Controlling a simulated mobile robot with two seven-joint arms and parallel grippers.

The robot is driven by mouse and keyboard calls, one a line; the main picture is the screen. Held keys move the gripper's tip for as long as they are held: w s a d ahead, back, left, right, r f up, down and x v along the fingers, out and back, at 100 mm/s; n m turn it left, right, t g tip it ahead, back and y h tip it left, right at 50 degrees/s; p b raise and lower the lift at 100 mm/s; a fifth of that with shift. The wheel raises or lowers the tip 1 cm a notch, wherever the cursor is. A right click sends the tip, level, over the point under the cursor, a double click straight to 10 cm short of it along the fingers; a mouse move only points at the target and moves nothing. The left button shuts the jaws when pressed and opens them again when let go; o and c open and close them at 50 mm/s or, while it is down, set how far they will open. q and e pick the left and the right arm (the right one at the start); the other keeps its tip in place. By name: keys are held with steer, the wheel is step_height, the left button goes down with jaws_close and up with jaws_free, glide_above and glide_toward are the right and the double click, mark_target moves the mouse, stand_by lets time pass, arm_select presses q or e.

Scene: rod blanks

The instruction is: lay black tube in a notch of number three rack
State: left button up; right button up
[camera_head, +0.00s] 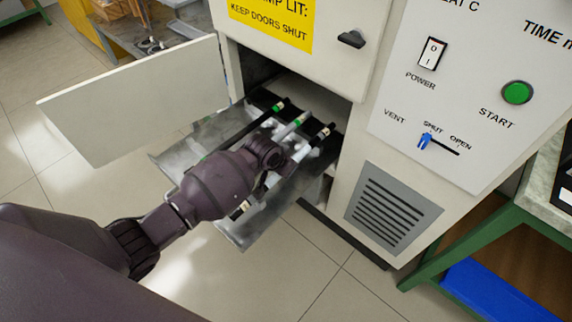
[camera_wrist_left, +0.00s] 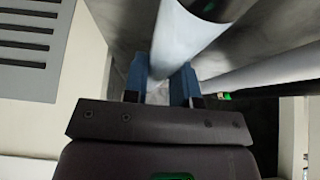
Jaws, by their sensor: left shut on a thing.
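A pale tube with black bands near its ends (camera_head: 327,131) lies along the right side of a pulled-out metal tray (camera_head: 237,233). My left gripper (camera_head: 272,178) reaches over the tray, its fingers mostly hidden by my own wrist. In the left wrist view its blue fingers (camera_wrist_left: 165,90) are shut on the pale tube, whose black mark (camera_wrist_left: 212,8) shows at the top. I cannot tell whether the tube is lifted clear of the tray. The number three rack is not seen. My right gripper is not in view.
A pale tube with a green band (camera_head: 299,120) and a dark tube with a green band (camera_head: 278,105) lie beside it. The open door (camera_head: 135,100) stands left of the tray; the cabinet (camera_head: 345,225) rises behind. A green-framed bench (camera_head: 480,235) is at right.

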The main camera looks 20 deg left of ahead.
arm_select(q)
steer(key=shift+f, duration=0.15)
steer(key=o, duration=0.9)
